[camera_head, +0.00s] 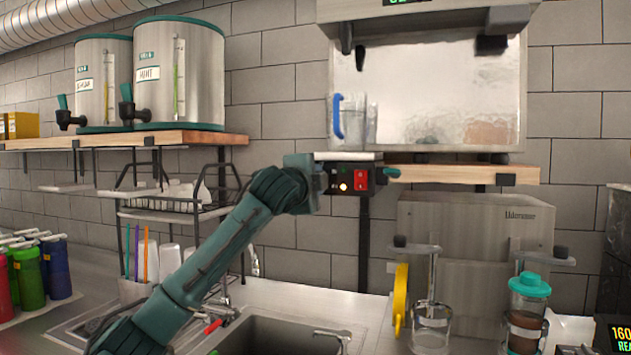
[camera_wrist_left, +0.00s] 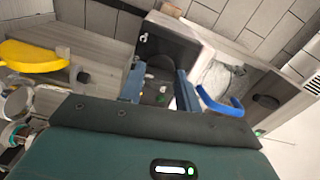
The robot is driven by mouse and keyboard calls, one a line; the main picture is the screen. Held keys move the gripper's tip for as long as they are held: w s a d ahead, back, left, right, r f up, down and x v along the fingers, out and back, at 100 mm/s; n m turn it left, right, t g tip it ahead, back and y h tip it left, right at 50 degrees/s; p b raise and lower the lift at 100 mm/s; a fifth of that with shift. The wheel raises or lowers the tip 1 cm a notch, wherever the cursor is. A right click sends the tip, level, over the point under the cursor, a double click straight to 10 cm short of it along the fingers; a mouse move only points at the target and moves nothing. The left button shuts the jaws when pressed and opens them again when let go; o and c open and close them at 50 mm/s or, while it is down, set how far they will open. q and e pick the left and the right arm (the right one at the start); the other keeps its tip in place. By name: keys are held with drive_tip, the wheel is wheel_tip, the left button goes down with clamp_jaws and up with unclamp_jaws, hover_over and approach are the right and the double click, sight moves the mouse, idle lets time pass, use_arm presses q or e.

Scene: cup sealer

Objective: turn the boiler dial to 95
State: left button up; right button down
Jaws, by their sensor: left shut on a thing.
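A small dark control box (camera_head: 352,180) with a red switch (camera_head: 361,180) and a lit amber lamp (camera_head: 343,187) hangs under the shelf in the head view. My left gripper (camera_head: 321,180) is up against the left end of this box. In the left wrist view its two blue-grey fingers (camera_wrist_left: 158,92) reach to the dark box face (camera_wrist_left: 168,55), where a small green light shows. The gripper is shut on what appears to be the boiler dial. The dial itself is mostly hidden by the fingers, and its setting cannot be read. My right gripper is not in view.
A clear jug with a blue handle (camera_head: 338,117) stands above the box; the handle (camera_wrist_left: 219,104) is close to the right finger in the wrist view. A sink (camera_head: 280,336) lies below my arm.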

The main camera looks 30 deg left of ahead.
use_arm(q)
drive_tip(key=shift+f+m, duration=0.15)
drive_tip(key=shift+m, duration=0.75)
drive_tip(key=o, duration=1)
drive_tip(key=shift+s, duration=0.15)
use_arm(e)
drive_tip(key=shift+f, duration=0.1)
use_arm(q)
drive_tip(key=b+v, duration=0.4)
drive_tip(key=v, duration=0.9)
drive_tip(key=shift+a, duration=0.1)
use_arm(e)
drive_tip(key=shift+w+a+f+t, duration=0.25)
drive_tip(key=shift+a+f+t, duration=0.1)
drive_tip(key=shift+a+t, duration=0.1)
